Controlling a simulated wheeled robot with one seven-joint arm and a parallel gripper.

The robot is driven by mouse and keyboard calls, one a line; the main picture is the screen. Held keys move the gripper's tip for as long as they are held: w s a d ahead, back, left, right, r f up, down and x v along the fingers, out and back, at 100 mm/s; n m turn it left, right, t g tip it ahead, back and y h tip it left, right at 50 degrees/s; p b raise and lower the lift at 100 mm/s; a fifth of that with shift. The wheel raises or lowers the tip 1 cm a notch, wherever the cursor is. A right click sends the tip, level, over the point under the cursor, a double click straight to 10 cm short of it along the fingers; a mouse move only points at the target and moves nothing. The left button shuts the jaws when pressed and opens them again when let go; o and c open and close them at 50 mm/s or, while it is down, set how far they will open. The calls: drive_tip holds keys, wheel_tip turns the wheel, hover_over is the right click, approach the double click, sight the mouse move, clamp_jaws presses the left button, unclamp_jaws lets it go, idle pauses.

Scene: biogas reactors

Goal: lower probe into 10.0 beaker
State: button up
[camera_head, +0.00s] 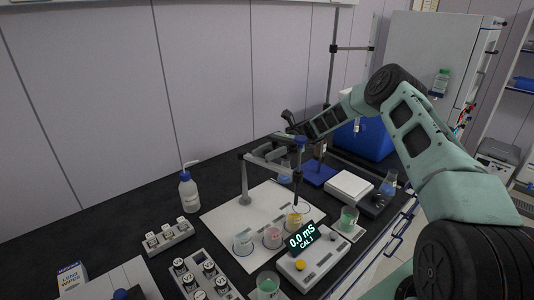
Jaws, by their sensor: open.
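A dark probe (297,187) hangs upright from the jointed grey arm of a stand (244,180). A blue piece sits at the top of the probe. Its lower end is near a beaker with yellow liquid (294,221); I cannot tell whether it is inside. A beaker with pink liquid (272,238) and a clear beaker (243,244) stand to the left on a white sheet. No label reading 10.0 is legible. My gripper (290,123) is open, above and behind the probe, apparently empty. My forearm comes in from the right.
A meter (301,262) reading "0.0 mS CAL 1" stands in front of the beakers. Beakers with green liquid (348,220) stand close by. A wash bottle (188,192), vial racks (167,238) and a blue box (364,138) surround the sheet (225,215).

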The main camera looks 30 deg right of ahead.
drive_tip(key=shift+r, duration=0.1)
wheel_tip(320, 180, up, 10)
drive_tip(key=b, duration=0.2)
drive_tip(key=shift+b, duration=0.3)
